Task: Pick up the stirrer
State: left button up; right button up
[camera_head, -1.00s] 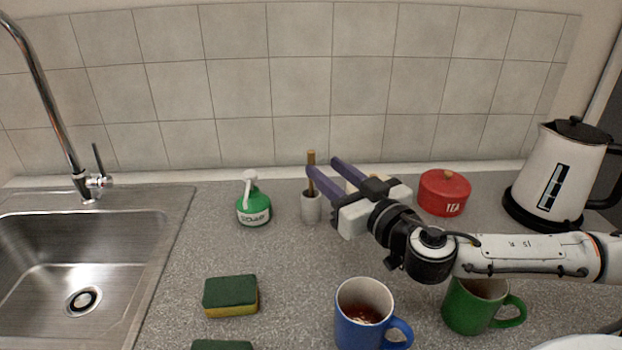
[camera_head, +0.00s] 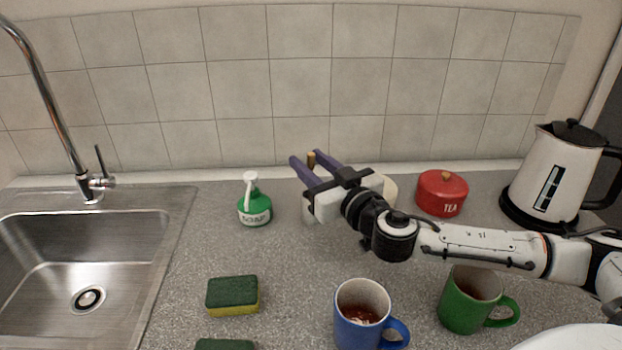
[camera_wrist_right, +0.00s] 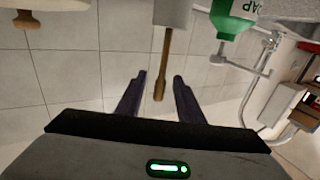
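The stirrer (camera_head: 311,159) is a thin brown wooden stick standing upright, its top showing between the two purple fingers of my right gripper (camera_head: 309,165). In the right wrist view the stirrer (camera_wrist_right: 164,65) hangs in an upside-down picture between the open fingers (camera_wrist_right: 160,80), with a gap on both sides. Its other end goes into a light grey holder (camera_wrist_right: 173,12). In the head view the holder is mostly hidden behind my right gripper. My left gripper is not in view.
A green soap bottle (camera_head: 254,207) stands left of the gripper, a red tea tin (camera_head: 441,194) right. A blue mug (camera_head: 358,318), green mug (camera_head: 468,306) and sponge (camera_head: 232,297) are nearer. A kettle (camera_head: 553,178) stands at right, the sink (camera_head: 75,260) at left.

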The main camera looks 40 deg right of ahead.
grip_shut()
